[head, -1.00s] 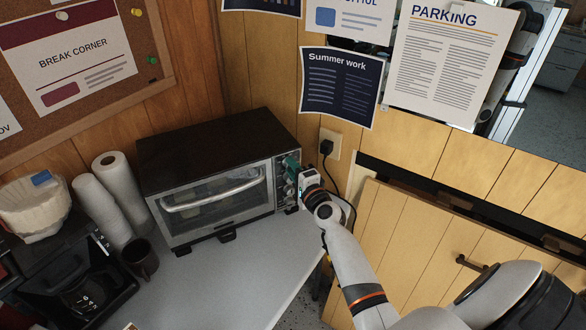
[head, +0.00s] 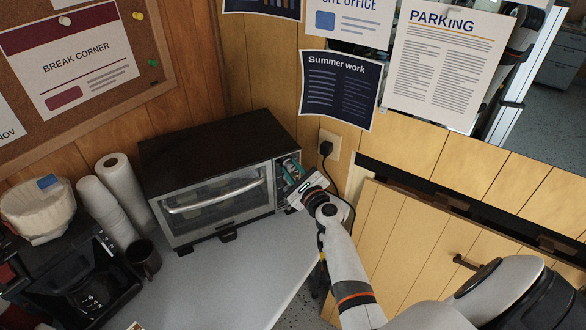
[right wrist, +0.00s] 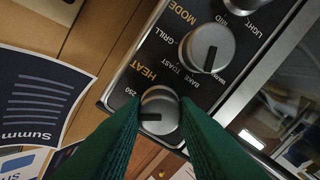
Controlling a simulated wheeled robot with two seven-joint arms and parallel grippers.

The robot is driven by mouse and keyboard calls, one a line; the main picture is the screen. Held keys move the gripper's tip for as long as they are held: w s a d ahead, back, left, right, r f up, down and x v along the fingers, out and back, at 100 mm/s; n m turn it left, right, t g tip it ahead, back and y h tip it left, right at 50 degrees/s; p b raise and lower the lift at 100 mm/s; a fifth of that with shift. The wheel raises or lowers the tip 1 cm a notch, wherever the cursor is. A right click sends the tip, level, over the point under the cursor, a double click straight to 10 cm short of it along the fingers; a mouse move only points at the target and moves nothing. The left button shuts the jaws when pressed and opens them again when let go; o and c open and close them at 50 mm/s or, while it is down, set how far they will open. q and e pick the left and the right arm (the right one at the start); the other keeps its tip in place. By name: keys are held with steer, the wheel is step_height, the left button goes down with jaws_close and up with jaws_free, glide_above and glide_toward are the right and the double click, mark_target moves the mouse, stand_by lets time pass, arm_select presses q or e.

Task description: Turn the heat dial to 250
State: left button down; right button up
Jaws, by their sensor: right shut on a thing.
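The toaster oven (head: 215,150) stands on the counter with its control panel on its right side. The heat dial (right wrist: 160,108) is a silver knob under the word HEAT, at the panel's end. Its dark pointer line points to the left in the right wrist view, a little below the "250" mark (right wrist: 131,92). My right gripper (right wrist: 160,103) is shut on the heat dial, one green finger on each side; it also shows at the panel in the head view (head: 291,172). The fingers hide part of the dial's rim. My left gripper is not in view.
The mode dial (right wrist: 207,48) sits beside the heat dial. A power plug (head: 326,148) and its cord are close to my right wrist. A dark mug (head: 143,258), stacked cups (head: 105,212) and a coffee machine (head: 80,285) stand left. The counter (head: 235,275) before the oven is clear.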

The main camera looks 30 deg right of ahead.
steer(key=shift+m+p, duration=0.55)
steer(key=shift+m, duration=1.45)
steer(key=o, duration=1)
steer(key=s, duration=0.4)
steer(key=s+a, duration=0.1)
steer(key=s, duration=0.7)
steer(key=shift+a+b, duration=0.15)
steer(key=shift+b, duration=0.25)
